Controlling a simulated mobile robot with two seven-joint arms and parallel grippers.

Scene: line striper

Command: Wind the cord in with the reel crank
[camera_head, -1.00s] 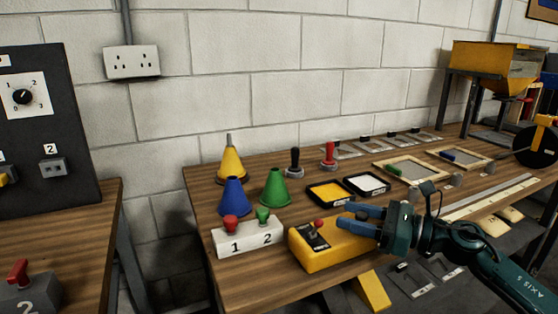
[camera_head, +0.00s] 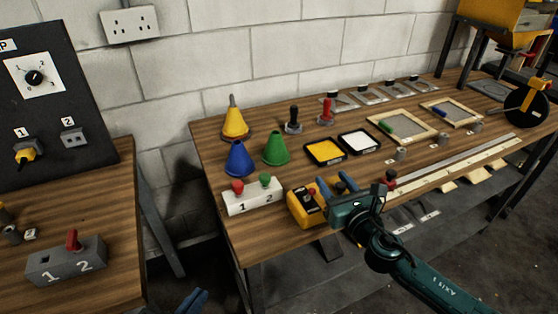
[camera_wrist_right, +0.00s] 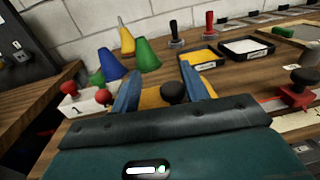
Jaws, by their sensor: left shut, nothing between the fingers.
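A yellow box (camera_head: 305,207) with a dark panel and a red button stands near the front edge of the table. A round black knob (camera_wrist_right: 173,92) shows at the box; it may be the reel crank's handle, but the crank arm is hidden. My right gripper (camera_head: 348,188) is open at the box's right end. In the right wrist view its blue fingers (camera_wrist_right: 157,88) stand either side of the knob; I cannot tell if they touch it. No cord shows clearly. My left gripper (camera_head: 192,300) is shut and empty at the bottom edge, away from the table.
A white block (camera_head: 252,197) with red and green knobs stands left of the box. Blue (camera_head: 238,160) and green (camera_head: 275,149) cones stand behind. A red block (camera_wrist_right: 294,96) with a dark knob stands to the right. A black wheel (camera_head: 526,107) with a yellow handle stands far right.

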